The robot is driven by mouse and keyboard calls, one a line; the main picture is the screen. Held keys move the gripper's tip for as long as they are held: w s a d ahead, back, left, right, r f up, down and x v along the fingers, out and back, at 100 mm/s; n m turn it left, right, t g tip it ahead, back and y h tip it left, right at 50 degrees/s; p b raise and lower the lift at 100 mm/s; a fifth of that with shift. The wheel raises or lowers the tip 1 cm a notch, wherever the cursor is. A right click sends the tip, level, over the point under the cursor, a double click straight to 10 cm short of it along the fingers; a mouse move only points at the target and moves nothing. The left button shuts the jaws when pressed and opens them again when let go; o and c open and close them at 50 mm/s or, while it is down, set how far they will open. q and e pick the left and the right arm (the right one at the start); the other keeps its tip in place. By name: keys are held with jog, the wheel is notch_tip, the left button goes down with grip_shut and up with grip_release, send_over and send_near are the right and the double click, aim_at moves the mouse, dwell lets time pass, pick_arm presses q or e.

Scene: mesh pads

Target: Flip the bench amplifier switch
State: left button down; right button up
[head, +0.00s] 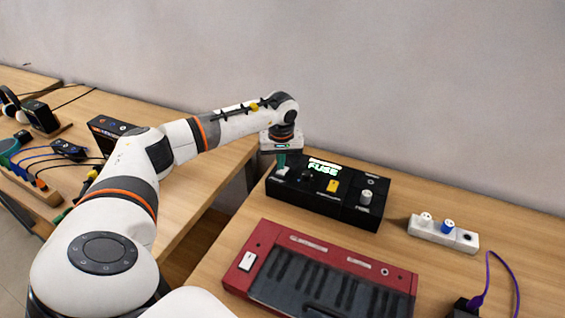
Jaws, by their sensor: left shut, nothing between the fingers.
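A black box (338,205) with a lit green "FUSE" label stands on the right table; it looks like the bench amplifier. Its top has a yellow switch (333,186), a pale knob (366,197) and a small white part (283,172) at the left end. My left gripper (281,163) points down over that left end, its fingers shut and empty, right by the white part. I cannot tell whether they touch. My right gripper is not in view.
A red keyboard (400,278) with a white switch (246,260) lies in front of the box. A white power strip (440,236) is to the right, with a purple cable (488,275) nearer. The left table holds another black device (106,128) and several cables. A gap separates the tables.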

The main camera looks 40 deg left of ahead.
aim_at(281, 172)
pick_arm(q)
jog(key=shift+f+b, duration=0.4)
jog(key=shift+f, duration=0.3)
dwell(0.3)
jog(key=shift+r+p, duration=2.5)
jog(key=shift+r, duration=1.05)
jog(key=shift+f, duration=0.1)
